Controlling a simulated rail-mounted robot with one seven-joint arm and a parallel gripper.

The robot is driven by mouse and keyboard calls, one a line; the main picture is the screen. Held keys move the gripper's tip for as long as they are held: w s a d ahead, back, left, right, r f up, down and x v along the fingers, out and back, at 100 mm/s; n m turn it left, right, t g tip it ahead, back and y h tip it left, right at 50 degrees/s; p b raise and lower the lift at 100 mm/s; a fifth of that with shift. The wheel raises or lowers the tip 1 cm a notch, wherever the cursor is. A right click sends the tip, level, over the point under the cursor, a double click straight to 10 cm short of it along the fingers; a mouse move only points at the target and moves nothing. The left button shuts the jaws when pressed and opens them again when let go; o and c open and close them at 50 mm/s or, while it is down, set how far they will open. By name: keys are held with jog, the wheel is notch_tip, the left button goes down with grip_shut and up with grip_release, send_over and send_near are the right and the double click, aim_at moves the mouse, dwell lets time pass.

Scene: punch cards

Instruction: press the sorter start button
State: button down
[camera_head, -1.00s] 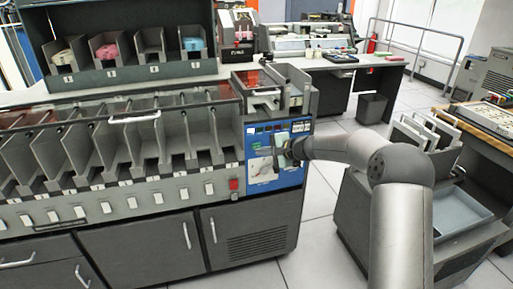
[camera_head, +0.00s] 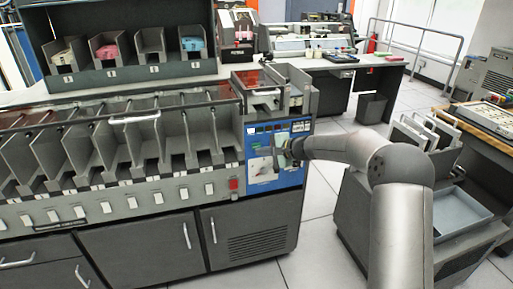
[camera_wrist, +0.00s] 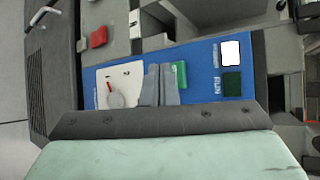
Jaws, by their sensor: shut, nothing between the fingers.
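The sorter's blue control panel (camera_head: 262,178) is at the right end of the machine, and it also fills the middle of the wrist view (camera_wrist: 200,60). A green button (camera_wrist: 180,73) on it, with no readable label, sits right beside my fingertips in the wrist view. My gripper (camera_wrist: 159,84) is shut and empty, its fingers together in front of the panel between the green button and a white dial plate (camera_wrist: 118,86). I cannot tell whether the tips touch anything. In the head view my gripper (camera_head: 290,150) is at the panel's right side and hides part of it.
A red button (camera_wrist: 98,37) is beside the panel. A dark green RUN lamp (camera_wrist: 232,83) and a lit white lamp (camera_wrist: 230,52) are on it. Sorter pockets (camera_head: 130,145) stretch left. A cart with a tray (camera_head: 460,212) stands right; bare floor lies between.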

jog(key=shift+w+a, duration=0.15)
jog(key=shift+w, duration=0.25)
